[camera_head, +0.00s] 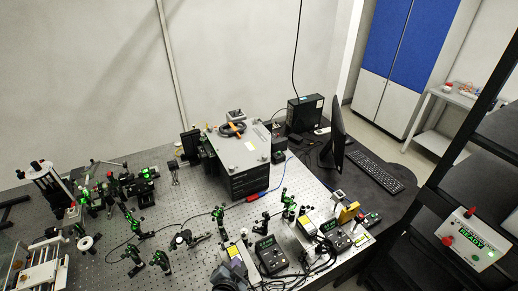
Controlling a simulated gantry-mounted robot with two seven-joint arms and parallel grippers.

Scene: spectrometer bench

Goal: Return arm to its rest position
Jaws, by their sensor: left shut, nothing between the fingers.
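My right gripper is not in view.
Green-lit optical mounts (147,173) crowd the table's left half. A white-framed stage (40,262) stands at lower left. A large grey box (240,155) stands mid-table. Controllers (270,254), a monitor (339,130) and a keyboard (375,172) are to the right.

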